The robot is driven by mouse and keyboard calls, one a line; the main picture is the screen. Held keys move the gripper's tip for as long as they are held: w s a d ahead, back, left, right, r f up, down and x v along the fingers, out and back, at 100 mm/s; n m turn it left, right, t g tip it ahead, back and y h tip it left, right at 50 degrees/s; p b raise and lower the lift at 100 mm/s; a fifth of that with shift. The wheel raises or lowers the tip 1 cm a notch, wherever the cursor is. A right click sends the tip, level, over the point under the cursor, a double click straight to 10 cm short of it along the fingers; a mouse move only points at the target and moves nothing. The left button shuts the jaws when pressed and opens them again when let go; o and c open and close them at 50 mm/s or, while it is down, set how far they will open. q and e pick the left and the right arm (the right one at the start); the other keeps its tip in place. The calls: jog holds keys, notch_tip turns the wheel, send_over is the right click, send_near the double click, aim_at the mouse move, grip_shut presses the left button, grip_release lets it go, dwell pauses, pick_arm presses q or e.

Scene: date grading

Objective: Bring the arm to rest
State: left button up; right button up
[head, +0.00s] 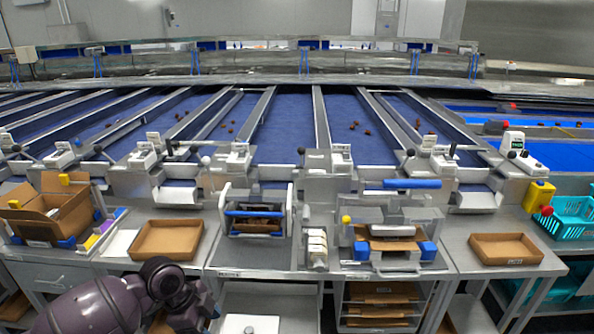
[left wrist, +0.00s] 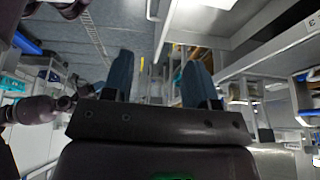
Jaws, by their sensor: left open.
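My left arm (head: 95,305), purple with dark joints, comes in low at the left of the head view. Its end is near the bench front, below the left cardboard tray, and its fingers cannot be made out there. In the left wrist view my left gripper (left wrist: 158,82) shows two blue fingers spread apart with nothing between them. The fingers stand clear of any object. My right gripper is not seen in the head view.
A cardboard tray (head: 167,224) lies on the bench above my left arm, another tray (head: 506,235) at the right. An opened carton (head: 55,222) stands at the left. Blue sorting lanes (head: 286,130) with scattered dates run behind the bench. Teal crates (head: 572,222) stand at far right.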

pick_arm(q)
jog(key=w+d+r+n+t+h, duration=0.1)
jog(key=w+d+r+n+t, duration=0.1)
jog(key=w+r+n+t, duration=0.4)
jog(key=s+a+f+n+t+y+b, duration=0.1)
jog(key=s+a+f+n+y+b, duration=0.1)
jog(key=s+f, duration=0.6)
jog(key=s+a+f+n+t+y+b, duration=0.2)
jog(key=s+a+f+n+b, duration=0.2)
jog(key=s+f, duration=0.5)
jog(key=s+a+f+n+t+y+b, duration=0.1)
jog(key=s+a+f+n+b, duration=0.3)
jog(key=s+f, duration=0.4)
jog(key=shift+s+a+f+n+t+y, duration=0.15)
jog(key=shift+s+f+n+t+y, duration=0.3)
jog(key=shift+n, duration=0.25)
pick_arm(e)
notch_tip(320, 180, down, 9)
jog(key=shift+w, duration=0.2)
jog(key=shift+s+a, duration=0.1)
